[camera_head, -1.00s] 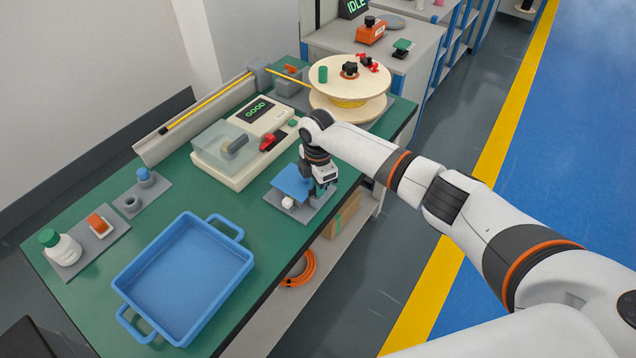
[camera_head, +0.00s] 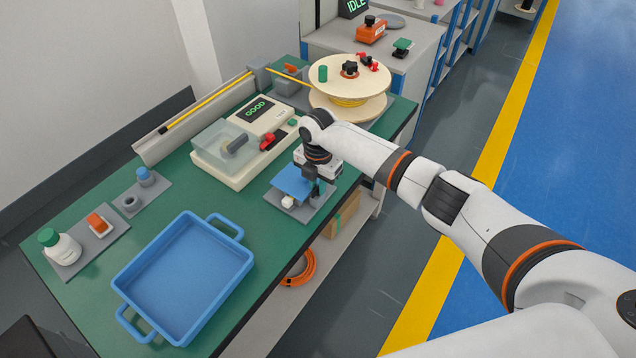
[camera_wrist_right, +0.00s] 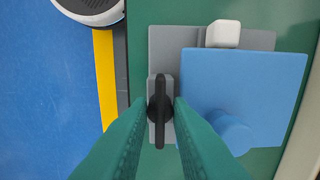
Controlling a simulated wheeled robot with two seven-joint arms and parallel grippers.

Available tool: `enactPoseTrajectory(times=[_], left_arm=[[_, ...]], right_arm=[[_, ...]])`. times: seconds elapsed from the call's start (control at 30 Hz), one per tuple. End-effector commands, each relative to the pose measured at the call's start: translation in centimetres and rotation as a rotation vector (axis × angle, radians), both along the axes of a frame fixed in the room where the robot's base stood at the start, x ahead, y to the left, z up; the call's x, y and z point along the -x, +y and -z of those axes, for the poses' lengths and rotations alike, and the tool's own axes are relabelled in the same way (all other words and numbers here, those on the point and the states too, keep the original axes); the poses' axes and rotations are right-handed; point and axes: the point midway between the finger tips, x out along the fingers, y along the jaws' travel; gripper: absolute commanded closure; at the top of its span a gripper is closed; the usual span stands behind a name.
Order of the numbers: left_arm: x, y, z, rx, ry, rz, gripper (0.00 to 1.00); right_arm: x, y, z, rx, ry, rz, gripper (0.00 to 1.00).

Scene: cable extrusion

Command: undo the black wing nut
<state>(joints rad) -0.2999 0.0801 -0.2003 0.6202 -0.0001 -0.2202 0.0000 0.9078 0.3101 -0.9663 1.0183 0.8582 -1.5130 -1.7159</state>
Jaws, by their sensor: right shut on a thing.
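The black wing nut (camera_wrist_right: 160,108) sits upright on a small grey block on a grey base plate (camera_wrist_right: 165,42), beside a blue plate (camera_wrist_right: 262,80), in the right wrist view. Its long wing runs up and down that picture. My right gripper (camera_wrist_right: 161,103) points down at it, with one green finger on each side, shut on the wing nut. In the head view my right gripper (camera_head: 316,190) is over the right side of the fixture with the blue plate (camera_head: 292,181), and the nut is hidden there. My left gripper is not in view.
A white block (camera_wrist_right: 222,34) stands at the fixture's edge. A blue tray (camera_head: 185,268) lies to the left on the green table (camera_head: 85,205). A tester reading GOOD (camera_head: 256,108) and a cable reel (camera_head: 350,74) stand behind. The table's edge is just right of the fixture.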

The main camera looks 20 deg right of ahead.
Motion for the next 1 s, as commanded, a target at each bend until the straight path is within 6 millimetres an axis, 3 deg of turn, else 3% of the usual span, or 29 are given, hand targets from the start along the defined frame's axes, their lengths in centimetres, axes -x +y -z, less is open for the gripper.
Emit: enactPoseTrajectory(times=[0.3, 0.33, 0.43, 0.77, 1.0], left_arm=[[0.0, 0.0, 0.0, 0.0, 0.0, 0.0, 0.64], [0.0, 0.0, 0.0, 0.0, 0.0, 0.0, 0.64], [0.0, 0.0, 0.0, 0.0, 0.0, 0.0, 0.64], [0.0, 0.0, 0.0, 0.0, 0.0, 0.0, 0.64], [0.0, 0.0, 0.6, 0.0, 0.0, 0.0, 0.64]], right_arm=[[0.0, 0.0, -0.1, -0.001, -0.001, -0.001, 1.0], [0.0, 0.0, -0.1, -0.001, -0.001, -0.001, 0.77], [0.0, 0.0, -0.1, -0.001, -0.001, -0.001, 0.61], [0.0, 0.0, -0.2, -0.001, -0.001, -0.001, 0.6], [-0.1, 0.0, -3.7, -0.002, -0.005, -0.001, 0.6]])
